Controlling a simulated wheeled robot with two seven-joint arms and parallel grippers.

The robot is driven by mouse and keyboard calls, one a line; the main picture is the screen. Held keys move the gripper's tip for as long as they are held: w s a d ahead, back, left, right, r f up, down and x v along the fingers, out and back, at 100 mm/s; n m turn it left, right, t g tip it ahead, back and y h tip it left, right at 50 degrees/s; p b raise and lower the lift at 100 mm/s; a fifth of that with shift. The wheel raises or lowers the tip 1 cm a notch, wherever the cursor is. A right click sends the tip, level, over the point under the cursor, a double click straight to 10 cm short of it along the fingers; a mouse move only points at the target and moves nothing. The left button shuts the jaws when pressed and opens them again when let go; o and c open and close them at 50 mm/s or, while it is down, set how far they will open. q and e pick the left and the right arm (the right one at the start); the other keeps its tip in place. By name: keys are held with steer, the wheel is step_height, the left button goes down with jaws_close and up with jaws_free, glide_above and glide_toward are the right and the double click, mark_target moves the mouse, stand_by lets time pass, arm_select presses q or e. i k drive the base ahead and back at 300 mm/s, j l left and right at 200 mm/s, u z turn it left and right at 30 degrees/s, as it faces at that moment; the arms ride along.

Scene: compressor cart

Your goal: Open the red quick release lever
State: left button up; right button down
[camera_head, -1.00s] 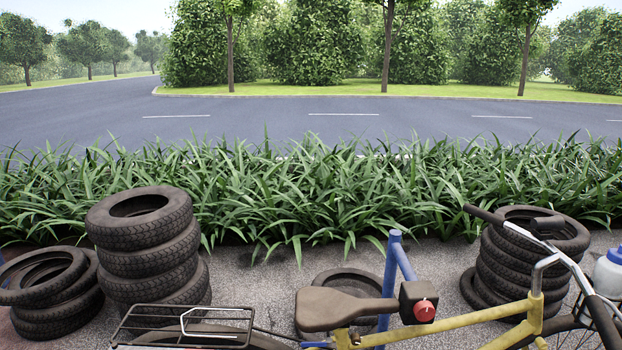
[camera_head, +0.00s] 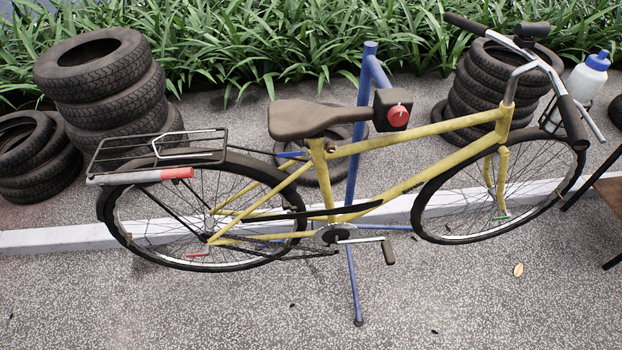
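A yellow bicycle (camera_head: 370,190) is held upright on a blue repair stand (camera_head: 355,180). A small red lever (camera_head: 197,255) sits low on the rear wheel near the hub, just below and left of it, lying roughly level. It is too small to tell how far it is turned. A green lever (camera_head: 501,218) sits at the front wheel hub. Neither of my grippers is in view, and nothing touches the bicycle except the stand.
The stand's clamp has a red knob (camera_head: 398,115). A grey tube with a red end (camera_head: 140,176) is at the rear rack. Tyre stacks stand at left (camera_head: 105,85) and right (camera_head: 490,85). A brown table edge (camera_head: 610,195) is at far right.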

mark_target(206, 251)
steer(key=i+j+z, duration=0.2)
steer(key=j+z, duration=0.15)
steer(key=j, duration=0.3)
steer(key=i+j+z, duration=0.15)
steer(key=j+z, duration=0.25)
steer(key=j, duration=0.25)
steer(key=j+z, duration=0.35)
steer(key=j, duration=0.3)
steer(key=j+z, duration=0.4)
steer(key=j, duration=0.3)
steer(key=k+j+z, duration=0.2)
steer(key=j+z, duration=0.15)
steer(key=j, duration=0.3)
steer(key=k+j+z, duration=0.35)
steer(key=j, duration=0.3)
steer(key=k+j+z, duration=0.2)
steer(key=j+z, duration=0.2)
steer(key=j, duration=0.2)
steer(key=k+j+z, duration=0.35)
steer(key=j, duration=0.15)
